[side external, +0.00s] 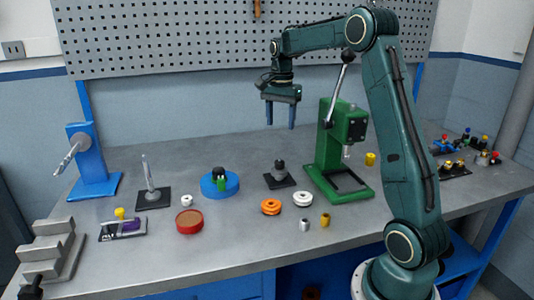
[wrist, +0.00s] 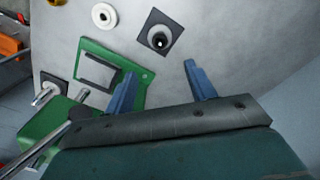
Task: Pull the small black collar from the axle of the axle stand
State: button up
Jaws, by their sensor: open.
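A small stand with a square black base (side external: 271,184) is near the middle of the bench, with a dark upright stack on it. The black collar (side external: 280,164) appears to be the upper part of that stack. In the wrist view the base (wrist: 173,22) is seen from above, and the collar (wrist: 160,39) appears as a dark ring around a bright centre. My gripper (side external: 281,126) is open and empty, fingers pointing down, well above the stand and apart from it. In the wrist view its two blue fingers (wrist: 160,69) are spread below the stand.
A green press (side external: 327,160) stands close right of the stand. A blue round block (side external: 233,187) is to its left. White (side external: 303,199) and orange (side external: 271,207) pulleys lie in front. Another black-based post (side external: 148,175) is farther left.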

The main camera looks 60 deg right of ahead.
notch_tip(320, 180, down, 13)
jog(key=shift+f, duration=0.2)
dwell(0.6)
jog(key=c, duration=1)
jog(key=shift+r, duration=1.95)
dwell(0.8)
jog(key=shift+r, duration=0.7)
jog(key=shift+r, duration=0.1)
jog(key=shift+r, duration=1.95)
jog(key=shift+a, duration=0.1)
